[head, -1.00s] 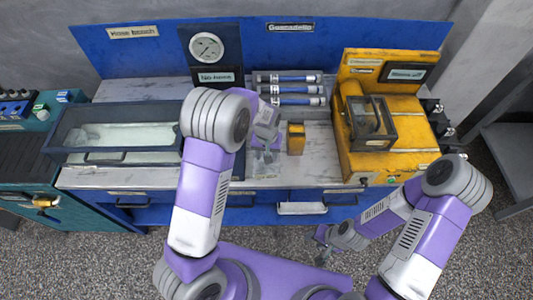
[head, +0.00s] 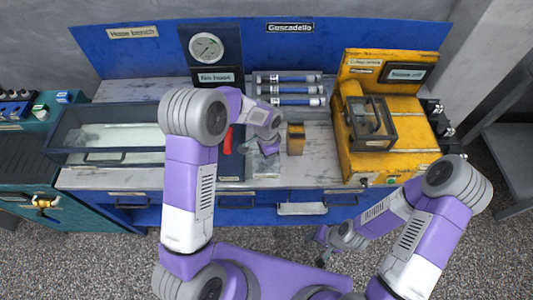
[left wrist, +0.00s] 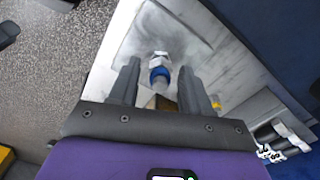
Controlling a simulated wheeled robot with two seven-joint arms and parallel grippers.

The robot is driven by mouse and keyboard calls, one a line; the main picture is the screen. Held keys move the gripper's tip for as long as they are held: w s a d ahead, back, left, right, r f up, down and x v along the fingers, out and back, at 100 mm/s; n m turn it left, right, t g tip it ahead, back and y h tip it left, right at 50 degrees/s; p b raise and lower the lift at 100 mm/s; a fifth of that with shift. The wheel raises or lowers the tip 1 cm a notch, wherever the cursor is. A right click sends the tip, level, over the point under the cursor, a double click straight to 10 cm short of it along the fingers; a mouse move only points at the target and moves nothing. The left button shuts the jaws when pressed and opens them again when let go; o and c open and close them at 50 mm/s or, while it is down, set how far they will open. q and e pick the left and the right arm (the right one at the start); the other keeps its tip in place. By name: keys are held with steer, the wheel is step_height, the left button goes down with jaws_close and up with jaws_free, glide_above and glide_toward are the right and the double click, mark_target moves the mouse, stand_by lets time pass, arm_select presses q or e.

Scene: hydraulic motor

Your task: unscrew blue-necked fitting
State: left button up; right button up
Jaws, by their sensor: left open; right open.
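The blue-necked fitting (left wrist: 159,68) shows in the left wrist view, with a blue collar and a pale metal end. It lies in the gap between the two dark fingers of my left gripper (left wrist: 157,72). The fingers are open, and I cannot tell whether either touches it. In the head view my left gripper (head: 267,150) is low over the bench top, and I cannot make out the fitting there. My right gripper (head: 322,248) is open in front of the bench, away from the fitting.
A small yellow-and-black block (head: 295,138) stands right of my left gripper. A yellow machine (head: 385,120) fills the bench's right side. A clear-walled tank (head: 110,135) is at left. Blue-banded cylinders (head: 290,90) lie in a rack behind. A red handle (head: 227,140) shows beside my left arm.

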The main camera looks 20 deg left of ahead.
arm_select(q)
steer(key=m+p, duration=0.1)
steer(key=m, duration=0.4)
steer(key=shift+r, duration=0.1)
steer(key=m, duration=0.2)
steer(key=shift+m, duration=0.3)
steer(key=m+p, duration=0.3)
steer(key=m, duration=0.2)
steer(key=m+p, duration=0.1)
steer(key=m, duration=0.2)
steer(key=shift+m, duration=0.6)
